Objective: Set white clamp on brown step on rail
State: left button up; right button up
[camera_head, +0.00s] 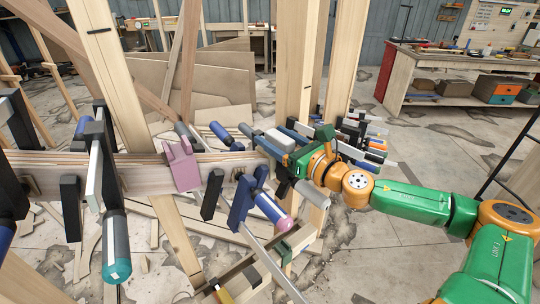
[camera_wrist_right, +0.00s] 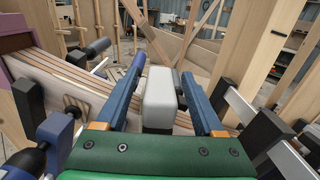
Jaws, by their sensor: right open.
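My right gripper (camera_head: 277,144) is open at the right end of the curved wooden rail (camera_head: 145,176). In the right wrist view its two blue fingers (camera_wrist_right: 160,95) stand on either side of a white block (camera_wrist_right: 159,86), which looks like part of the white clamp (camera_head: 281,140). Gaps show beside the block; the rest of that clamp is hidden. A small brown piece (camera_head: 240,173) on the rail's face looks like a step; it also shows in the wrist view (camera_wrist_right: 76,104). My left gripper is not in view.
A pink clamp (camera_head: 181,165) sits on the rail. A blue clamp (camera_head: 241,200) hangs near my right gripper, and a teal-handled clamp (camera_head: 116,250) is at left. Upright posts (camera_head: 298,60) stand behind. Several clamps (camera_head: 362,138) crowd behind the wrist.

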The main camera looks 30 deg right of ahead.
jog(key=shift+s+r, duration=0.1)
jog(key=shift+w, duration=0.2)
jog(key=c, duration=0.7)
grip_shut()
dwell(0.4)
